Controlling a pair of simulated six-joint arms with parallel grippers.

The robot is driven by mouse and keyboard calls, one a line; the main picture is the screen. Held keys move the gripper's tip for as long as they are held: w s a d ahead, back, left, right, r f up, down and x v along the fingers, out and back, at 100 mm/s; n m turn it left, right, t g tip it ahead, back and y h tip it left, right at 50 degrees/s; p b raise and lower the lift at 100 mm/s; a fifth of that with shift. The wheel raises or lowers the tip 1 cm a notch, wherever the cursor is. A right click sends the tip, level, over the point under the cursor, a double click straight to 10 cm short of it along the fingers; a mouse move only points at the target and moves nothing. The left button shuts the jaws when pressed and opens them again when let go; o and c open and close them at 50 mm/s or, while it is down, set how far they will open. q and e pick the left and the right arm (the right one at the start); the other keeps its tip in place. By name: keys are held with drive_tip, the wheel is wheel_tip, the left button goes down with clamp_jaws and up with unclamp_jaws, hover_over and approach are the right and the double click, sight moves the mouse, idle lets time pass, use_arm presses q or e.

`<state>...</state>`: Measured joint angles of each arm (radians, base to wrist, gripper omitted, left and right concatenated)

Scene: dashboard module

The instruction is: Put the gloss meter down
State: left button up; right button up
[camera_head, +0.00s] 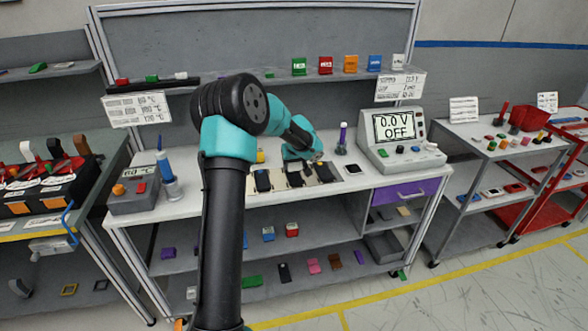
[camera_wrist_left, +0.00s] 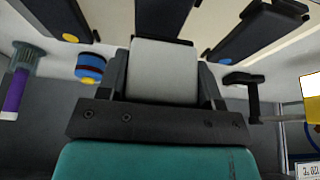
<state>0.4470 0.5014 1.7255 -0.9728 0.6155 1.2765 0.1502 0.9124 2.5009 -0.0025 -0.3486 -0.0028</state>
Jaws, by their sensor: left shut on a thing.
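My left gripper (camera_head: 313,160) is low over the back edge of a pale mat (camera_head: 344,184) on the middle of the workbench. In the left wrist view, the left gripper (camera_wrist_left: 165,62) is shut on a light grey block, which I take to be the gloss meter (camera_wrist_left: 164,78). It sits between the two black fingers. In the head view the gripper and arm hide it, and I cannot tell whether it touches the surface. Dark devices lie close by on the mat, one at its left (camera_head: 262,181). My right gripper is not in view.
A purple-topped tube (camera_head: 342,138) stands right of the gripper, with a power supply reading 0.0 V OFF (camera_head: 400,140) beyond. A soldering station (camera_head: 133,196) is at the bench's left. A blue-and-red round container (camera_wrist_left: 91,67) shows in the wrist view. Bare bench lies left of the mat.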

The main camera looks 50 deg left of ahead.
sight(294, 168)
use_arm(q)
drive_tip(key=shift+w+a, duration=0.35)
drive_tip(key=shift+w+a, duration=0.15)
drive_tip(key=shift+a+f, duration=0.1)
drive_tip(key=shift+f, duration=1.7)
drive_tip(key=shift+f, duration=0.1)
drive_tip(key=o, duration=1)
drive_tip(key=v, duration=1.2)
